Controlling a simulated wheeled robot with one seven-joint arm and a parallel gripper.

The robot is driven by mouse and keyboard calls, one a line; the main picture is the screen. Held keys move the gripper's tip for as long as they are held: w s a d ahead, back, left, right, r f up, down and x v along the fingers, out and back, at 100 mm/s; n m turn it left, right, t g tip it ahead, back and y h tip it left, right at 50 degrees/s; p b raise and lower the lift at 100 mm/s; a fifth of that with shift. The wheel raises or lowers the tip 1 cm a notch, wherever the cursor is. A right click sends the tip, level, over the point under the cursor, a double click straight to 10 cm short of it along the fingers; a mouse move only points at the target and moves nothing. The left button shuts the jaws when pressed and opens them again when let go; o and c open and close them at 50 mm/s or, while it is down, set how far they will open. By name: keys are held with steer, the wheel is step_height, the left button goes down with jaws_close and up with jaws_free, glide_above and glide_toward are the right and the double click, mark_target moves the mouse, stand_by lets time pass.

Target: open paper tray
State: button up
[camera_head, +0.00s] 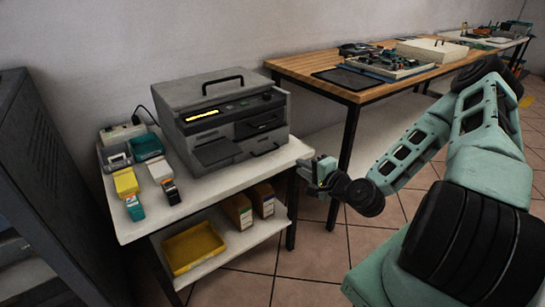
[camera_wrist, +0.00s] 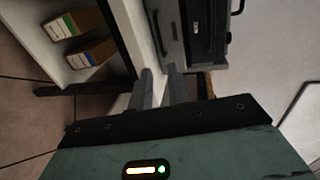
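A grey printer (camera_head: 222,112) stands on a white table, with a yellow-lit display on its front. Its front has dark panels and a low drawer front with a dark handle (camera_head: 264,150), which looks like the paper tray and appears closed. The printer's front edge also shows at the top of the wrist view (camera_wrist: 200,35), with dark handles. My gripper (camera_head: 319,172) is to the right of the printer, near the table's right edge and apart from the handle. In the wrist view its two fingers (camera_wrist: 159,72) are separated by a narrow gap with nothing held between them.
The white table (camera_head: 190,205) also holds yellow, teal and white hand-held devices at left. Its lower shelf carries a yellow tray (camera_head: 193,247) and file boxes (camera_head: 239,210). A wooden table (camera_head: 320,65) stands behind at right. A dark cabinet (camera_head: 45,180) is at far left.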

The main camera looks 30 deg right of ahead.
mark_target(270, 160)
steer(key=b+x, duration=0.5)
steer(key=x, duration=1.1)
steer(key=shift+w+a+f, duration=0.1)
steer(key=shift+w, duration=0.2)
jaws_close()
